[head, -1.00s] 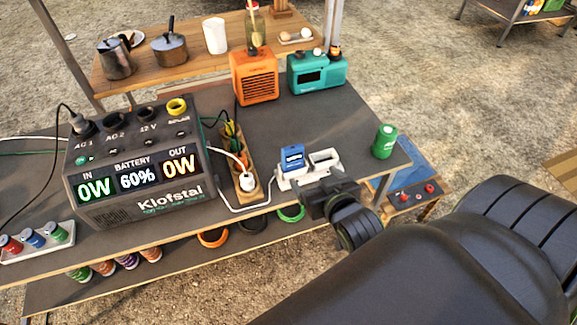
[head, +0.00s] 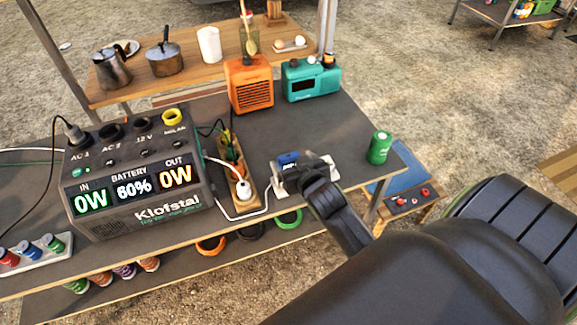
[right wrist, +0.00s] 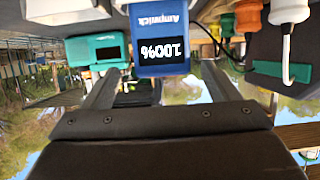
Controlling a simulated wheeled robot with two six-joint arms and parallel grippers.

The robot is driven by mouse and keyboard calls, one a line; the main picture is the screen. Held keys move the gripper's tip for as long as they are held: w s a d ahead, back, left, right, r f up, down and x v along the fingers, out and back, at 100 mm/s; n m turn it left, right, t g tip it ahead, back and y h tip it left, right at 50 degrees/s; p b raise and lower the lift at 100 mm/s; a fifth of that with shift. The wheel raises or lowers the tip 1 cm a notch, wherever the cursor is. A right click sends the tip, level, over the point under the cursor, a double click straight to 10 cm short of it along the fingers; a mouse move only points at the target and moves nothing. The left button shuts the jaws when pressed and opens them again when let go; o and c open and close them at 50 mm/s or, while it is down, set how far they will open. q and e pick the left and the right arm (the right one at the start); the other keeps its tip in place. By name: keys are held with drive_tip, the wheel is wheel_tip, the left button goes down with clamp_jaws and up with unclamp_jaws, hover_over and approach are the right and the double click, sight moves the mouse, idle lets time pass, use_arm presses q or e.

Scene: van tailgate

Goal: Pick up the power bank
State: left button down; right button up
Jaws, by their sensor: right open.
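The power bank is a blue block with a display reading 100% and the word Ampwick. In the head view the power bank (head: 287,158) stands in a white dock (head: 279,187) near the table's front edge, partly hidden by my right gripper (head: 303,172). In the right wrist view the power bank (right wrist: 160,38) appears upside down, ahead of the open fingers of my right gripper (right wrist: 162,76), one finger toward each side. I cannot tell whether either finger touches it. My left gripper is not in view.
The Klofstal power station (head: 135,180) and a power strip (head: 238,180) with a white plug stand left of the dock. A green can (head: 379,148) stands to its right. An orange heater (head: 249,84) and a teal radio (head: 311,80) stand behind, with bare tabletop between.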

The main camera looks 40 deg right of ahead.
sight(286, 156)
drive_tip(key=shift+p+x, duration=0.3)
drive_tip(key=shift+x, duration=2.35)
drive_tip(key=shift+a+f, duration=0.1)
drive_tip(key=shift+a, duration=0.1)
drive_tip(key=shift+c, duration=0.3)
drive_tip(key=c, duration=1.1)
